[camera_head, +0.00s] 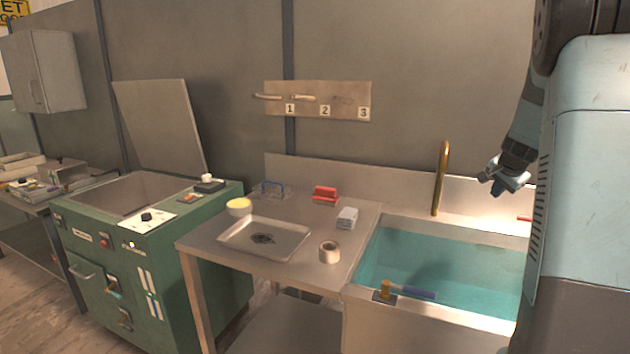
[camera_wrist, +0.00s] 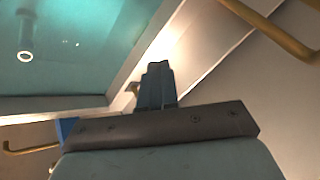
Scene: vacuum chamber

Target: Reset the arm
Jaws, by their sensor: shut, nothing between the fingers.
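My gripper (camera_head: 497,183) hangs at the right of the head view, in front of the wall and above the back right of the water-filled sink (camera_head: 440,262). Its fingers are together with nothing between them. In the wrist view the closed fingers (camera_wrist: 157,85) point up the picture, with the teal sink basin (camera_wrist: 60,50) at upper left and the brass tap (camera_wrist: 270,30) at upper right. My arm comes down from the upper right of the head view, and my blue and dark arm parts hide the right end of the sink.
A steel table (camera_head: 208,241) left of the sink bears a tray (camera_head: 290,250) with a dark round piece, a tape roll (camera_head: 329,252), a grey stack (camera_head: 347,217), a red-handled block (camera_head: 325,196) and a yellow-topped bowl (camera_head: 239,207). A brass tap (camera_head: 441,175) rises left of my gripper. A green machine (camera_head: 160,270) stands left.

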